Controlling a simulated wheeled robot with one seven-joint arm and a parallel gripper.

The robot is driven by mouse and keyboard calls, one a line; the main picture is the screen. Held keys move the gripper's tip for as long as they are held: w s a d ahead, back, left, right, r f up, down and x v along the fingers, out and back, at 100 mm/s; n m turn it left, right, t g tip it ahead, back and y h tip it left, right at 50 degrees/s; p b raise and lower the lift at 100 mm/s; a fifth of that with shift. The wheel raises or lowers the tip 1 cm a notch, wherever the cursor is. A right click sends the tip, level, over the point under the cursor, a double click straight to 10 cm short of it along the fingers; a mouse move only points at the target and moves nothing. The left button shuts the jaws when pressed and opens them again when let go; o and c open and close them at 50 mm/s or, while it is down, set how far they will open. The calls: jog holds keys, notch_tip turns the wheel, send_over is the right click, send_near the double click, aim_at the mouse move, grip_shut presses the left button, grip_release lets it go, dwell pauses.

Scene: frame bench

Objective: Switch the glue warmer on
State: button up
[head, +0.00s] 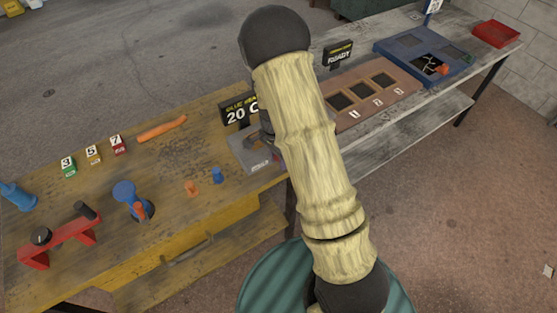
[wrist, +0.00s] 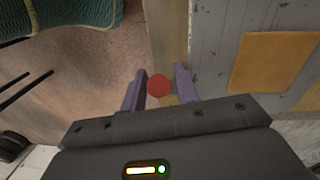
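The glue warmer (head: 247,157) is a grey box on the yellow wooden bench, partly hidden behind my arm in the head view. A black sign (head: 238,112) at its back reads 20 C, its right edge covered. My gripper is hidden in the head view. In the wrist view my gripper (wrist: 160,70) has its two purple fingers apart, with a round red part (wrist: 159,85) showing between them. I cannot tell whether the fingers touch it, or which thing it belongs to. No switch on the warmer can be made out in the head view.
Orange and blue pegs (head: 216,175) stand left of the warmer. Numbered blocks (head: 93,154), a blue tool (head: 125,195) and a red fixture (head: 60,240) are farther left. A brown tray (head: 390,97) with dark square openings and a blue case (head: 400,42) lie on the grey bench.

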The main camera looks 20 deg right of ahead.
jog(key=shift+s+f, duration=0.1)
jog(key=shift+f, duration=0.6)
grip_shut()
